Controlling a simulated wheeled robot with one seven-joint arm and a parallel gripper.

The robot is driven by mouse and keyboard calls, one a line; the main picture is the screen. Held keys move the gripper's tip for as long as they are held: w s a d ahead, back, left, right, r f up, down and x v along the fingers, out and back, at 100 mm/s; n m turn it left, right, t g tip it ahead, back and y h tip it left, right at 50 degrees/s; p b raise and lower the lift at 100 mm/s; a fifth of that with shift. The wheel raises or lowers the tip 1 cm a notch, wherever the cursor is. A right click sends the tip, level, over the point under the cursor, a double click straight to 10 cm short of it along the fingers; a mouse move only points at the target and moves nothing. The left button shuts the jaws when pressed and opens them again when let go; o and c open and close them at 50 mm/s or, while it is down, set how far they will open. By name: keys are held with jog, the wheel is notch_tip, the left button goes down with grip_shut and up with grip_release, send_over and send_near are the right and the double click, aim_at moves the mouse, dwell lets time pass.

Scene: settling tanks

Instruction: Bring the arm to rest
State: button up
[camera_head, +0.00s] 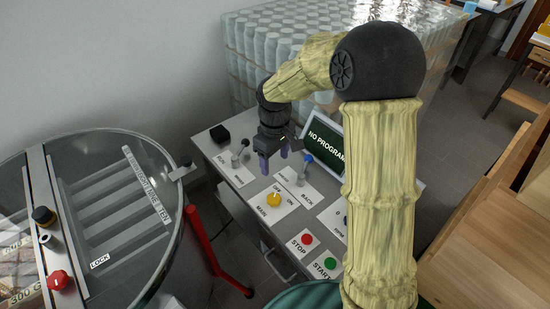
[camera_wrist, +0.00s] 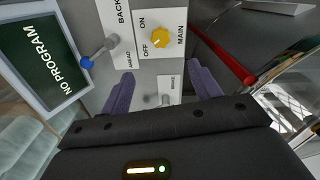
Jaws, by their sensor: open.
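My arm, in a yellow cover with a black elbow, reaches over the control desk (camera_head: 232,183) in the head view. My gripper (camera_head: 276,165) points down above the desk, between a grey lever (camera_head: 240,153) and a blue-knobbed lever (camera_head: 306,162). In the wrist view my gripper (camera_wrist: 163,88) has its two purple fingers apart, with nothing between them but the view of the panel. The yellow MAIN knob (camera_wrist: 160,37) also shows in the head view (camera_head: 274,201), in front of the fingers. The blue-knobbed lever (camera_wrist: 87,62) stands to one side.
A screen (camera_head: 325,143) reads NO PROGRAM. Red STOP (camera_head: 307,239) and green START (camera_head: 330,264) buttons sit at the desk's near end. A round glass-topped tank (camera_head: 110,215) stands left, with a red post (camera_head: 205,240) beside it. Wrapped containers (camera_head: 262,55) stand behind; wooden furniture (camera_head: 490,240) is right.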

dwell(0.3)
jog(key=s+d+m+t, duration=0.1)
jog(key=s+d+m, duration=0.3)
jog(key=s, duration=0.4)
jog(key=s+d+r+m+t, duration=0.1)
jog(key=s+d+m, duration=0.3)
jog(key=s+d, duration=0.2)
jog(key=shift+s+m+t, duration=0.3)
jog(key=shift+s+m, duration=0.1)
jog(key=shift+s, duration=0.7)
jog(key=shift+d, duration=0.1)
